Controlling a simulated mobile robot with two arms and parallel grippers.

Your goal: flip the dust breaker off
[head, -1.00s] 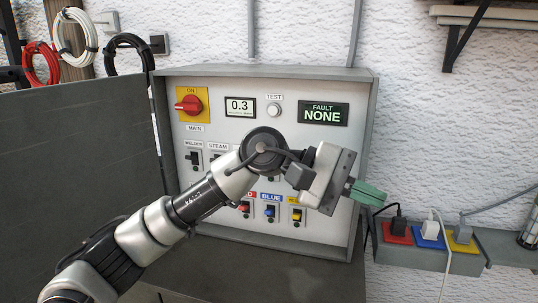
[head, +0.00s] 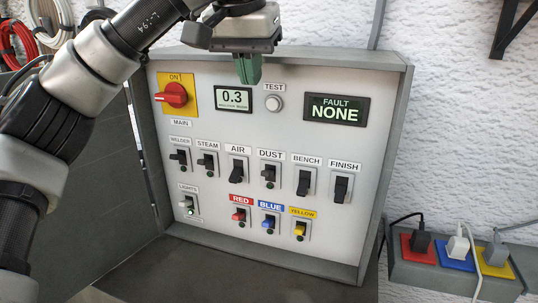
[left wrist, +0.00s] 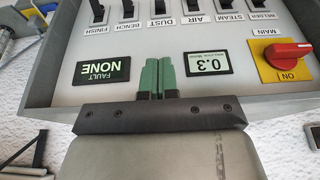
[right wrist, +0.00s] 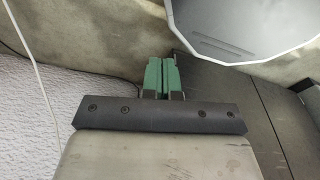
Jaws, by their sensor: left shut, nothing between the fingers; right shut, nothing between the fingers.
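The dust breaker (head: 270,174) is a black lever on a light plate, under the DUST label in the middle of the upper breaker row. A small lamp sits below its lever. My right gripper (right wrist: 163,64) is shut and empty, seen only in the right wrist view, away from the panel.
Neighbouring breakers are AIR (head: 237,170) on the left and BENCH (head: 304,183) on the right. The red MAIN knob (head: 174,95) is at upper left. The fault display (head: 336,109) reads NONE. A plug tray (head: 455,272) sits at lower right.

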